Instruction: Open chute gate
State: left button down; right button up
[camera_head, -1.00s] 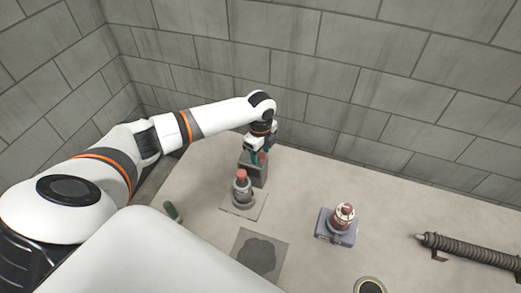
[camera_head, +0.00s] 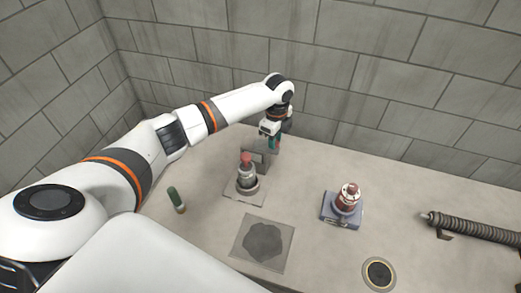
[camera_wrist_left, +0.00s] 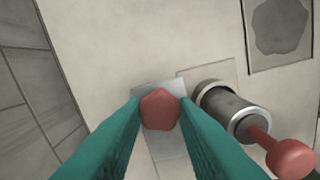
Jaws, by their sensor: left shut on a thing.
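A grey box-like block (camera_head: 256,157) stands at the back of the table, below my left gripper (camera_head: 275,145); I take it for the chute gate's housing, but cannot be sure. In the left wrist view, the teal fingers of my left gripper (camera_wrist_left: 160,103) are closed around a red knob (camera_wrist_left: 160,110). A pale grey plate (camera_wrist_left: 168,146) shows below the knob. How far the gate is open cannot be told. My right gripper is not in view.
A grey cylinder with a red-topped plunger (camera_head: 247,177) stands just in front of the block. A green-capped vial (camera_head: 175,198), dark-stained plate (camera_head: 262,243), red-and-white device (camera_head: 346,201), round ring (camera_head: 379,273) and ribbed tube (camera_head: 475,226) are spread around. Block walls bound the back.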

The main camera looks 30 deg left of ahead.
aim_at(277, 142)
pick_arm(q)
jog(key=shift+d, duration=0.35)
jog(key=c, duration=1.1)
grip_release()
jog(key=shift+w, duration=0.1)
jog(key=shift+c, duration=0.2)
jog(key=shift+r, duration=0.4)
notch_tip(277, 142, up, 11)
jog(key=b, duration=0.3)
jog(key=shift+r, duration=0.15)
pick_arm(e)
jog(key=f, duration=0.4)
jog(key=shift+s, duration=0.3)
